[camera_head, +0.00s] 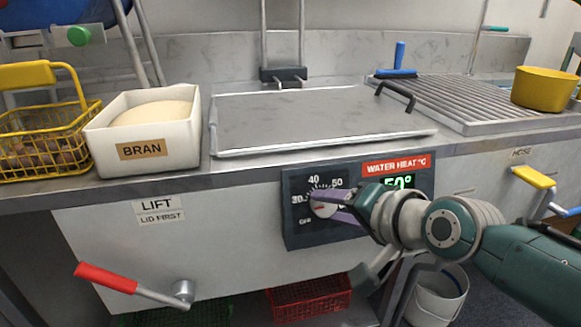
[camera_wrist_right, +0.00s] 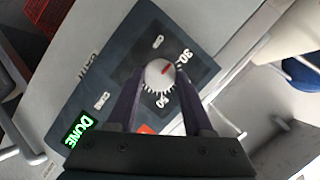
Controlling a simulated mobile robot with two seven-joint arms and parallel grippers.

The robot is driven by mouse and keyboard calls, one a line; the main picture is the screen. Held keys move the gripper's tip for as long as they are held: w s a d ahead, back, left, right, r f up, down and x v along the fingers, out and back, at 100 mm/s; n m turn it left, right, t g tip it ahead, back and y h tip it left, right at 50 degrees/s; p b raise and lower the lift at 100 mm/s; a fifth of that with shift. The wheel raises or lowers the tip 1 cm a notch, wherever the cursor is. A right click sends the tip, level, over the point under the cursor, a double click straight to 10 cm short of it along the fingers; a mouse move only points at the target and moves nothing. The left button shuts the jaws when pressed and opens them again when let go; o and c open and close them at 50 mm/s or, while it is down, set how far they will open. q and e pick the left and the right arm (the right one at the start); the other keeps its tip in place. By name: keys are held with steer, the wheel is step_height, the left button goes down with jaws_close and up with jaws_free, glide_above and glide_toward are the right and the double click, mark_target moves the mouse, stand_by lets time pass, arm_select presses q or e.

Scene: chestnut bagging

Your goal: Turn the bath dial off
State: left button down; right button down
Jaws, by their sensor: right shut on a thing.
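The bath dial (camera_wrist_right: 158,72) is a round pale knob with a red mark, set on a dark panel (camera_head: 296,232) on the front of the steel bath. Numbers such as 30, 40 and 50 ring it. In the wrist view the red mark points roughly toward the 30. My right gripper (camera_head: 330,206) has purple fingers and is shut on the dial, one finger on each side. The fingers hide part of the dial in the head view. My left gripper is out of view.
A red-handled lift lever (camera_head: 130,284) sticks out at the lower left. Above are a bran box (camera_head: 188,145), a yellow basket (camera_head: 50,120) and the bath's flat lid (camera_head: 300,120). A yellow pot (camera_head: 545,88) stands on the rack. A white bucket (camera_head: 440,300) is below my arm.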

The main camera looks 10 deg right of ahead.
steer(key=n+p, duration=0.2)
steer(key=n+h+p, duration=0.1)
steer(key=shift+a+r+n, duration=0.15)
steer(key=shift+r+n, duration=0.1)
steer(key=shift+n, duration=0.15)
steer(key=shift+a+n+g+h+p, duration=0.1)
steer(key=shift+n+g+h+p, duration=0.35)
steer(key=shift+n, duration=0.45)
steer(key=shift+f+n+h, duration=0.1)
steer(key=shift+n+h, duration=0.35)
steer(key=shift+n, duration=0.35)
steer(key=shift+c, duration=1.5)
jaws_free()
